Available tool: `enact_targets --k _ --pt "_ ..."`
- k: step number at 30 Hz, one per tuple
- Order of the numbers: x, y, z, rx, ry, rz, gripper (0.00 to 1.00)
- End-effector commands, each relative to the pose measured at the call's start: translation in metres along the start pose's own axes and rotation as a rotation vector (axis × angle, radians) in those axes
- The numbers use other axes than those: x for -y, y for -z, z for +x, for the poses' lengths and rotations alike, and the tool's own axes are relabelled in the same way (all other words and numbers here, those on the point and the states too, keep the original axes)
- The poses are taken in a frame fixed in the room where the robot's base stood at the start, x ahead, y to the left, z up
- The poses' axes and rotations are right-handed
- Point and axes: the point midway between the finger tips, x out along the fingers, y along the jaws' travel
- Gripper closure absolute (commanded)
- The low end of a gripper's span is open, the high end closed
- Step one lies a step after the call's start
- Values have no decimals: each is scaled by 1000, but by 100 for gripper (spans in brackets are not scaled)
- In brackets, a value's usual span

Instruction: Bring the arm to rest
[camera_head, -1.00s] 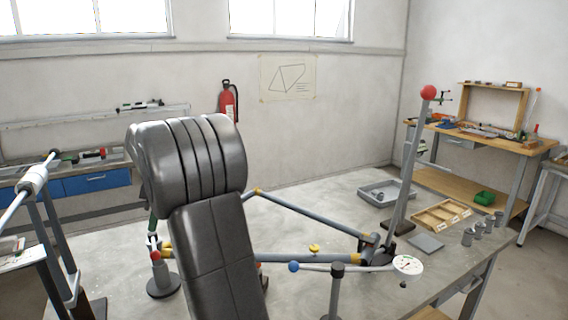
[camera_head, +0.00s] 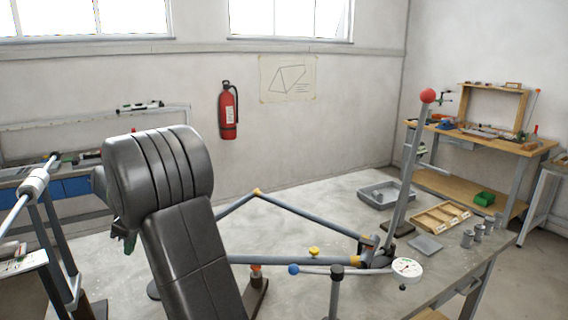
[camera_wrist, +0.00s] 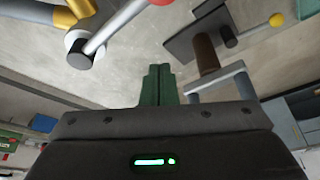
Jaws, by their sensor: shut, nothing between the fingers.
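My arm fills the left middle of the head view, with its thick dark joint raised in front of the table. My gripper shows in the wrist view (camera_wrist: 158,86), its green fingers together and nothing between them. In the head view only a small green part of it shows beside my arm, at the left. The grey tube frame (camera_head: 310,220) stands on the jig on the table, behind and to the right of my arm. My arm hides the left part of the frame and jig.
A grey table (camera_head: 330,194) carries a grey tray (camera_head: 372,199), a wooden compartment box (camera_head: 436,219) and several small metal cylinders at its right. A dial gauge (camera_head: 407,268) stands near the front. A tall post with a red ball (camera_head: 428,95) rises at the right. A stand with a rod is at far left.

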Motion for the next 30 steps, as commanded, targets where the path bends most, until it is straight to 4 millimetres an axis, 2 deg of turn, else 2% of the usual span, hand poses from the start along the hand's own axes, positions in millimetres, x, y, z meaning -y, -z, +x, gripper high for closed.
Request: enact_targets --k 18,30 --pt "-9 29 11 -1 -126 339 100" --pt "-12 33 12 -1 -151 409 100"
